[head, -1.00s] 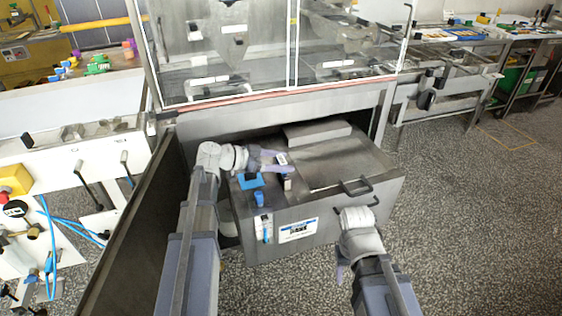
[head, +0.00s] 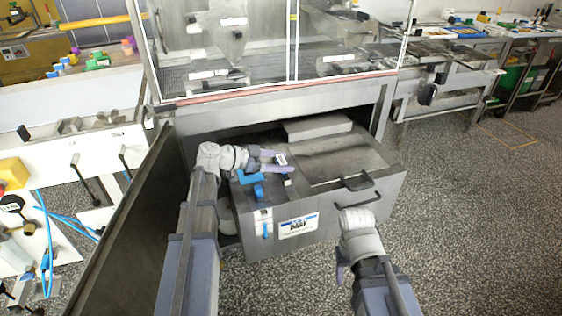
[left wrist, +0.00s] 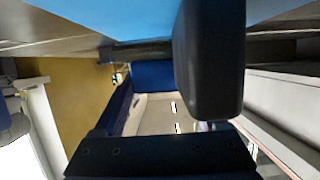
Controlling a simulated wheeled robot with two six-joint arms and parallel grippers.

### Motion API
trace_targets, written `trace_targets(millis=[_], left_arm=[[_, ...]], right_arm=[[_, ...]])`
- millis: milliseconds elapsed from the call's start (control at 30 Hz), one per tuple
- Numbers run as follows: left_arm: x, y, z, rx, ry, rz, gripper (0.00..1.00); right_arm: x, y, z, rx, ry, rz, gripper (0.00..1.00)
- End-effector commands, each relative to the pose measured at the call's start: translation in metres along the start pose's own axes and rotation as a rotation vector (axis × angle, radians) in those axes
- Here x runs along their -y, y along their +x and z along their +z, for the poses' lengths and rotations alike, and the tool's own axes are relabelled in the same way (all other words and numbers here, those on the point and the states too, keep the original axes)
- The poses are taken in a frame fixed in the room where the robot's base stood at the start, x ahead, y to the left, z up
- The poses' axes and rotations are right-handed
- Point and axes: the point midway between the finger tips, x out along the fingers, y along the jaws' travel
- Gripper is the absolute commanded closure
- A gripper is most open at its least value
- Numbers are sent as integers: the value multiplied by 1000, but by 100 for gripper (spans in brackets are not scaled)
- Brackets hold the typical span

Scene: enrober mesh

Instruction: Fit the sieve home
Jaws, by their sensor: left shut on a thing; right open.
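My left gripper (head: 280,161) is over the left part of the grey steel tank (head: 340,214), its fingers reaching right. It is shut on a small piece with a white, dark-marked face (head: 281,159), too small to identify. I cannot clearly make out a sieve. A blue part (head: 250,177) and a blue knob (head: 258,192) are on the tank top just below this gripper. In the left wrist view, a light blue surface fills the top and a dark block stands in front.
The tank stands under a glazed machine housing (head: 270,100). A dark upright panel (head: 130,240) is close to my left arm. A white bench (head: 85,145) with levers stands left. The floor at right is clear.

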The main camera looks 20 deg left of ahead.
Motion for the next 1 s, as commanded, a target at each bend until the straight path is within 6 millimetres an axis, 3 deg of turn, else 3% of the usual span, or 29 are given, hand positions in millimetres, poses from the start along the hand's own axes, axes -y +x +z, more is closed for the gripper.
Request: trace_targets(millis=[167,200,400,733,1000], left_arm=[[-6,1,5,8,-7,7,100],[-6,2,6,9,-7,7,24],[-7,2,6,9,-8,9,2],[-9,-4,6,10,-7,8,0],[-6,-49,0,4,-1,-1,0]], right_arm=[[0,4,0,0,0,0,45],[0,4,0,0,0,0,45],[0,5,0,0,0,0,45],[0,2,0,0,0,0,45],[-2,-18,1,0,0,0,45]])
